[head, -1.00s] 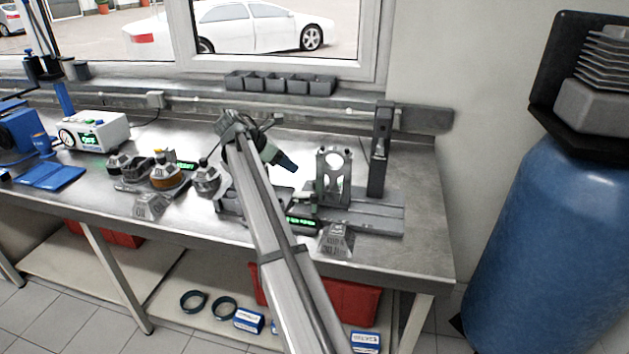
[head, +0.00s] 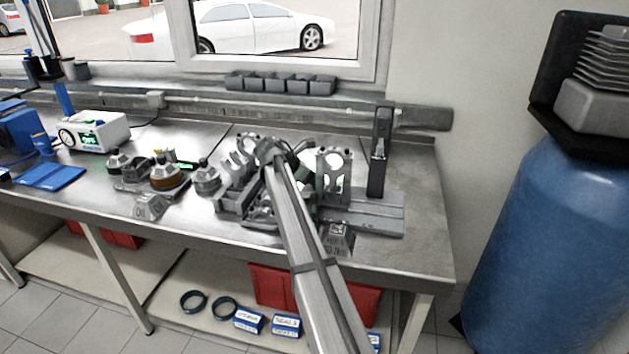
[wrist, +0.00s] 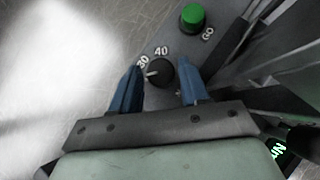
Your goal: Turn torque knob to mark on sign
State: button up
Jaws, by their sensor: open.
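The torque knob (wrist: 161,72) is black and round, with a white pointer pointing left. It sits on a grey panel, with a "40" above it and another number, perhaps 30, at its upper left. My gripper (wrist: 160,69) is open, its two blue fingers on either side of the knob in the wrist view. I cannot tell whether they touch it. In the head view my arm hides the knob and fingertips. The small metal sign (head: 337,241) stands at the bench's front edge, right of my arm; its lettering is too small to read surely.
A green button (wrist: 192,18) marked "GO" sits above right of the knob. A lit green display (wrist: 279,150) shows at lower right. A grey fixture (head: 333,172) and dark upright post (head: 380,150) stand right of my arm. The bench's right end is clear.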

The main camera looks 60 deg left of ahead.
jog(key=shift+w+f, duration=0.15)
jog(key=shift+c, duration=0.4)
jog(key=c, duration=0.7)
jog(key=shift+a, duration=0.1)
jog(key=m+h, duration=0.3)
jog(key=shift+w+a+m, duration=0.1)
jog(key=shift+a+m, duration=0.15)
jog(key=shift+m, duration=0.15)
jog(key=shift+w+m+g+h, duration=0.1)
jog(key=shift+m+g+h, duration=0.55)
jog(key=shift+m, duration=0.45)
jog(key=shift+m+g+h, duration=0.45)
jog(key=shift+m+h, duration=0.4)
jog(key=shift+m, duration=0.25)
